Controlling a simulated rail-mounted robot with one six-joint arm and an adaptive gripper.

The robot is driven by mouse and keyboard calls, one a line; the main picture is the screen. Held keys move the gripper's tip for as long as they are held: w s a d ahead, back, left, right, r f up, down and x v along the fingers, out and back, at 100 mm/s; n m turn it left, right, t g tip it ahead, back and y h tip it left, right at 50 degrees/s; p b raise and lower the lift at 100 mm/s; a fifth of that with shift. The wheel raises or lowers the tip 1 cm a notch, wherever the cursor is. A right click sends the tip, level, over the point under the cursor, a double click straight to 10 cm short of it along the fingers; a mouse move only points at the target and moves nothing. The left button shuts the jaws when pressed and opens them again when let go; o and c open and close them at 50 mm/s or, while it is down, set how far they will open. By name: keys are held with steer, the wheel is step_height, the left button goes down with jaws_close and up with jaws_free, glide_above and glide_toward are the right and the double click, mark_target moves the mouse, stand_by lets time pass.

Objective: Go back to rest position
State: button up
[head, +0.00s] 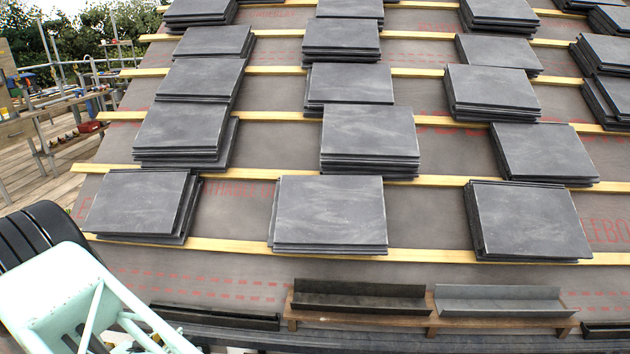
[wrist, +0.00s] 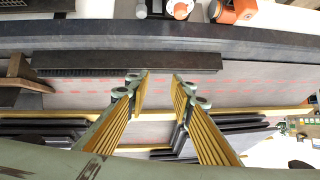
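My gripper (wrist: 160,82) shows in the wrist view with its two yellow-padded fingers apart and nothing between them. It hangs over the roof's lower edge, with the grey underlay and its red print visible between the fingertips. A dark trough (wrist: 125,63) lies just beyond the left fingertip; I cannot tell the height gap. In the head view, part of my pale green arm (head: 60,290) fills the lower left corner, and the fingertips cannot be made out there.
Several stacks of dark slates (head: 330,212) rest on the wooden battens (head: 425,254) up the roof. A dark trough (head: 360,303) and a grey trough (head: 500,307) sit on a wooden shelf (head: 405,321) near the eave. A workbench (head: 60,105) stands at the far left.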

steer(key=w+d+r+g+y, duration=0.1)
steer(key=w+d+r, duration=0.2)
steer(key=w+r, duration=0.5)
steer(key=w+d+r+y, duration=0.1)
steer(key=w+d+r, duration=0.35)
steer(key=r, duration=0.75)
steer(key=w+d+r+g+y, duration=0.1)
steer(key=w+d+r, duration=0.2)
steer(key=w+r, duration=0.55)
steer(key=d+r+n+g, duration=0.1)
steer(key=d+r+n, duration=0.1)
steer(key=d+r, duration=2.5)
steer(key=s+d+r+g+h, duration=0.1)
steer(key=s+d+r, duration=0.3)
steer(key=s+d, duration=0.5)
steer(key=s+d+r+g+h, duration=0.1)
steer(key=s+d+r, duration=0.3)
steer(key=s+d, duration=0.5)
steer(key=s+d+f+g, duration=0.1)
steer(key=s+d, duration=0.5)
steer(key=s, duration=0.6)
steer(key=s+d+f+m+h, duration=0.1)
steer(key=s+d+f, duration=0.2)
steer(key=s, duration=0.9)
steer(key=s+d+f+g+h, duration=0.1)
steer(key=s+d+f, duration=0.1)
steer(key=s+d, duration=0.7)
steer(key=s, duration=0.3)
steer(key=shift+g+p, duration=0.3)
steer(key=shift+p, duration=0.05)
